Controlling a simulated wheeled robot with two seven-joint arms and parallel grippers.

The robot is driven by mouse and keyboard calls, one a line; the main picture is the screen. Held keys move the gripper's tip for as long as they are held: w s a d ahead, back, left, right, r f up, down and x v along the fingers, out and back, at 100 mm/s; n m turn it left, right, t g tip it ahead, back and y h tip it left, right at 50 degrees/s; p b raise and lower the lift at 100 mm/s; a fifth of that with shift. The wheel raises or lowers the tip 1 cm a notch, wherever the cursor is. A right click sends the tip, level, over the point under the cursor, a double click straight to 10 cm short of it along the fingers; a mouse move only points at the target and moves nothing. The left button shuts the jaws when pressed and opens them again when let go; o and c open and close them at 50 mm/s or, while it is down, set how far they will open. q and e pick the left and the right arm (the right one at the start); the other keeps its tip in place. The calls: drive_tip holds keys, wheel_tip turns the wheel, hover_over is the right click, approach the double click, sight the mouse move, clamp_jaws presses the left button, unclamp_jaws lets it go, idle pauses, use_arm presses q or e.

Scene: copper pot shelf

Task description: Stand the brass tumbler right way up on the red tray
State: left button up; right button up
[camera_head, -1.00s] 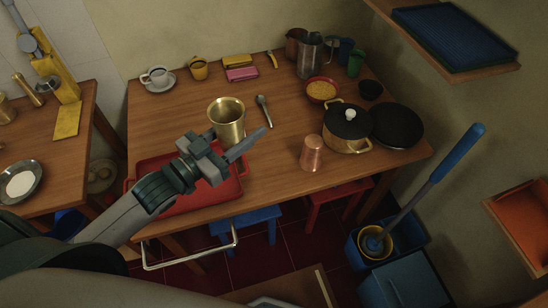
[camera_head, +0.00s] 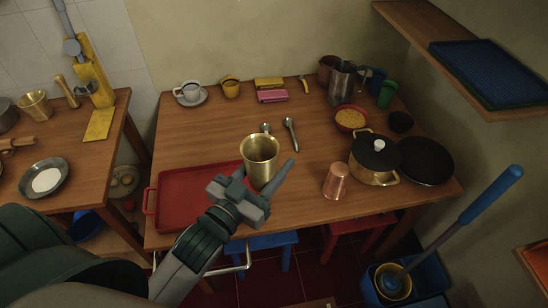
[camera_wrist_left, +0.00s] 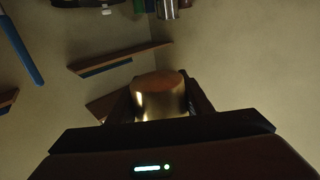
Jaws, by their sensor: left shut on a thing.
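The brass tumbler (camera_head: 261,172) is held mouth up in my left gripper (camera_head: 262,186), which is shut on it. In the head view it overlaps the table just right of the red tray (camera_head: 185,190); its height above the table is hard to judge. In the left wrist view the tumbler (camera_wrist_left: 160,98) sits between the two dark fingers, showing its shiny side and a reddish-brown end. The tray lies empty at the table's front left, its right front part hidden by my gripper and arm. My right gripper is not in view.
An upside-down copper cup (camera_head: 336,182) stands right of the tumbler, with a lidded pot (camera_head: 375,158) and black pan (camera_head: 427,160) beyond. Spoons (camera_head: 290,132) lie behind the tumbler. A cup on a saucer (camera_head: 189,94) stands at the back left. The table's middle left is clear.

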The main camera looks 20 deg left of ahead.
use_arm(q)
drive_tip(key=shift+s+a+f+n+y+b, duration=0.2)
drive_tip(key=shift+s+a+n+y, duration=0.25)
drive_tip(key=shift+y, duration=0.35)
drive_tip(key=shift+s+a+f+n+y+b, duration=0.15)
drive_tip(key=shift+s+a+n+y, duration=0.15)
drive_tip(key=shift+n+y, duration=0.4)
drive_tip(key=shift+s, duration=0.1)
